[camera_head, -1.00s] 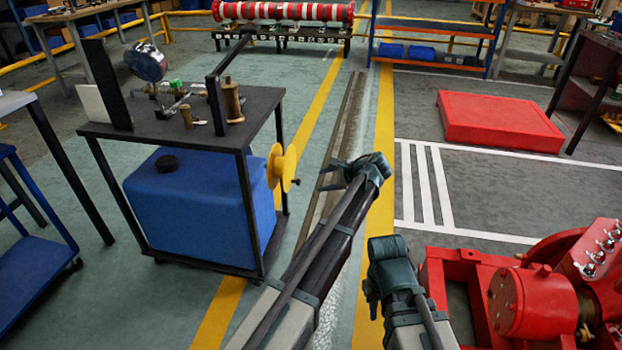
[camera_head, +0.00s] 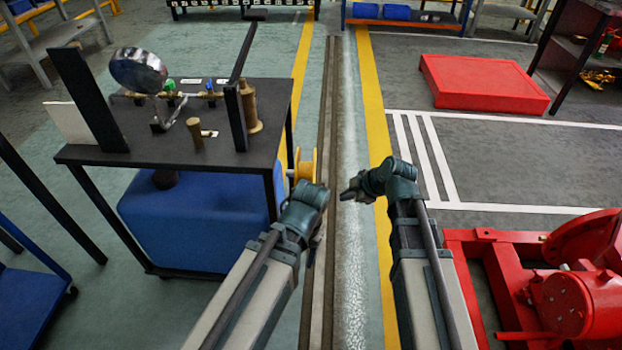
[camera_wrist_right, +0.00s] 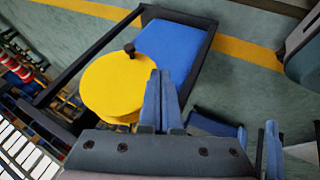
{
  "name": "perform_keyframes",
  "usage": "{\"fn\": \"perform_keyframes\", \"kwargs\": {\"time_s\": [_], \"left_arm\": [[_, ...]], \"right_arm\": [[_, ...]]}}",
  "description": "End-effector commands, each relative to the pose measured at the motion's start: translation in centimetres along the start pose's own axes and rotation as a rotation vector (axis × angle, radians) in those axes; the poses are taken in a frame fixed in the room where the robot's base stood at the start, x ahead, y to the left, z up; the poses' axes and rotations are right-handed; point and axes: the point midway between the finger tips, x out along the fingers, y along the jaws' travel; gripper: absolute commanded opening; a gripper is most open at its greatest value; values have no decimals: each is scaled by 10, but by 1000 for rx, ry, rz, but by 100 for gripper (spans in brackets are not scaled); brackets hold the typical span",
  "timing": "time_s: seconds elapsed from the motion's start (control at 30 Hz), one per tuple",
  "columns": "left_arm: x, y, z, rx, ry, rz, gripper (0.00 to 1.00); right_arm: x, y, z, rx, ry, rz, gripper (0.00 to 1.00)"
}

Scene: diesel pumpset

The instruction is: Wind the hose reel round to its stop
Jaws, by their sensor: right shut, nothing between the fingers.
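The yellow hose reel (camera_head: 304,167) is on the right side of the cart, largely hidden behind my left arm in the head view. In the right wrist view its round yellow face (camera_wrist_right: 110,88) shows, with a dark crank knob (camera_wrist_right: 129,48) near its upper rim. My right gripper (camera_head: 348,194) is to the right of the reel, pointing left. In the wrist view its blue fingers (camera_wrist_right: 161,78) are shut and empty, overlapping the reel's right edge in the picture; contact cannot be told. My left gripper (camera_head: 318,215) is just in front of the reel; its fingers are unclear.
Red machinery (camera_head: 585,300) stands at the lower right. A red platform (camera_head: 485,83) lies behind it. Floor along the yellow line is clear.

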Motion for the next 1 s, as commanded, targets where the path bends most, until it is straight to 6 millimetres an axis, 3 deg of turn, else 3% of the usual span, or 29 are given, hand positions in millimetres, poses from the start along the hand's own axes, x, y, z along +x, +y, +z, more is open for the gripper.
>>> {"fn": "perform_keyframes", "kwargs": {"time_s": [0.27,0.47,0.67,1.0], "left_arm": [[0,5,7,-17,-6,19,60],[10,6,6,-16,-5,16,60],[31,7,5,-15,-5,13,60],[78,12,2,-8,-3,11,60]], "right_arm": [[0,5,1,-29,9,14,0],[11,4,2,-29,8,13,0],[37,4,3,-29,7,13,0],[96,4,2,-29,8,12,0]]}}
